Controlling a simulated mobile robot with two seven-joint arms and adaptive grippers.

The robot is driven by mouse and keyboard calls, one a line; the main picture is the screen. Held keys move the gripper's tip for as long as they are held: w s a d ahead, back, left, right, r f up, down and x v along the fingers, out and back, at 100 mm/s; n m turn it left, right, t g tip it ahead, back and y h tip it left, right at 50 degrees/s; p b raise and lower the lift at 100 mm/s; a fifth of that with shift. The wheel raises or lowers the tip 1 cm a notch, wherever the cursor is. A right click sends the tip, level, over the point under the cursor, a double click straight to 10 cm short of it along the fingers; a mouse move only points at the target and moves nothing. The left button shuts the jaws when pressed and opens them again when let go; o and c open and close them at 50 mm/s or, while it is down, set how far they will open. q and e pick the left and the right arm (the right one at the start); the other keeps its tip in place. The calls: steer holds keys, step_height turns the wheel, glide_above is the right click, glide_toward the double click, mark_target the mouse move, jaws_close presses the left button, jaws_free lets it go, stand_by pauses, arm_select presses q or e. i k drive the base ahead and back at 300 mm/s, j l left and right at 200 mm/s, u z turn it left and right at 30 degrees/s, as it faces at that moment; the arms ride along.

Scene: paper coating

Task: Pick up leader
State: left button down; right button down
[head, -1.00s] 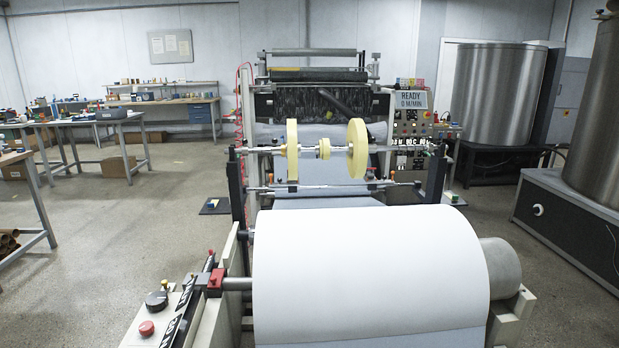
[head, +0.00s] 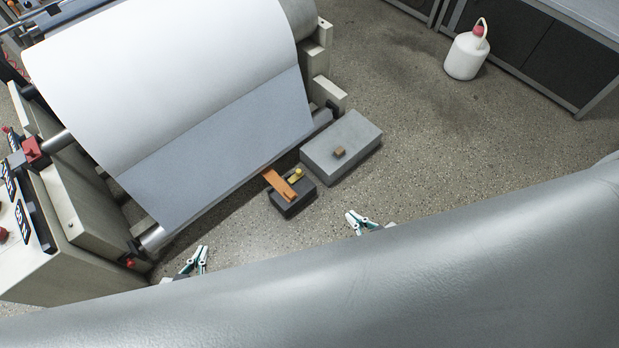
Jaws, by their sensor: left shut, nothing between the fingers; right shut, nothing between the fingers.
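A white paper roll (head: 175,70) fills the upper left of the head view. A blue-grey sheet (head: 222,135) hangs below it and reaches down to a metal bar; I cannot tell for sure if this is the leader. My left gripper (head: 203,250) is shut and empty, just below the lower left end of the sheet. My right gripper (head: 352,216) is shut and empty, to the right of the sheet and apart from it. Most of both arms is hidden at the bottom of the view.
A dark block (head: 292,202) with an orange strip (head: 279,184) and a small yellow piece stands by the sheet's lower edge. Beside it is a flat grey box (head: 342,146). A white jug (head: 466,57) stands at the upper right. The floor right of the box is clear.

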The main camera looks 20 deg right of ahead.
mark_target(286, 192)
steer(key=i+j+u, duration=0.15)
steer(key=i+j, duration=0.3)
steer(key=j, duration=0.15)
steer(key=i, duration=0.45)
steer(key=j, duration=0.05)
